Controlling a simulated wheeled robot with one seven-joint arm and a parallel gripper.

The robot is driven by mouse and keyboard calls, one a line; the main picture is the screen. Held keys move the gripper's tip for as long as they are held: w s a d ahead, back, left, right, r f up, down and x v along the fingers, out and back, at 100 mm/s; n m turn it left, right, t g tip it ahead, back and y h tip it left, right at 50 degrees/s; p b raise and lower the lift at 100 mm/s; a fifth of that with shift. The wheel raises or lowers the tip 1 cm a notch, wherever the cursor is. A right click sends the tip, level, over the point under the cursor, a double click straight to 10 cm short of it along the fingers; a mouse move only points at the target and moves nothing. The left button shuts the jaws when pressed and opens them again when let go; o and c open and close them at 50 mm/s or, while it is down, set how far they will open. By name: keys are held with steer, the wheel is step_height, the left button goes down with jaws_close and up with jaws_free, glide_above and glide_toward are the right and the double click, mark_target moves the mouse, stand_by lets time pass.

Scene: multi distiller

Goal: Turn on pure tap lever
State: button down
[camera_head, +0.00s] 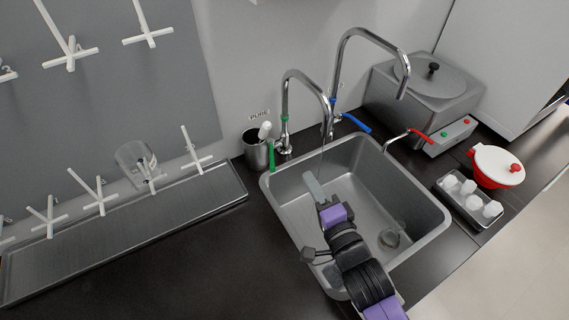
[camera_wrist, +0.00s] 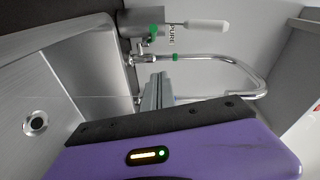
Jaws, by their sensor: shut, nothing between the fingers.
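The pure tap (camera_head: 290,95) is a curved chrome spout behind the sink's left part, under a "PURE" label (camera_head: 259,115). Its green lever (camera_head: 271,157) points toward the front at the sink's back left corner. In the wrist view the tap (camera_wrist: 215,62) lies sideways, with the green lever (camera_wrist: 152,33) seen nearly end-on. My gripper (camera_head: 311,180) is shut and empty over the sink, to the right of the lever and apart from it. Its fingers also show in the wrist view (camera_wrist: 158,82). A faint thin line hangs below the spout; I cannot tell if it is water.
A second tap with a blue lever (camera_head: 356,122) and a red-levered tap (camera_head: 420,135) stand to the right. A dark cup (camera_head: 254,152) stands just left of the green lever. The counter front left is clear.

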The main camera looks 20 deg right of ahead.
mark_target(272, 155)
steer(key=w+a+f, duration=0.1)
steer(key=w+a, duration=0.2)
steer(key=w, duration=0.4)
steer(key=shift+w+a+b, duration=0.25)
steer(key=shift+a+b, duration=0.05)
steer(key=shift+a, duration=0.05)
steer(key=shift+f, duration=0.1)
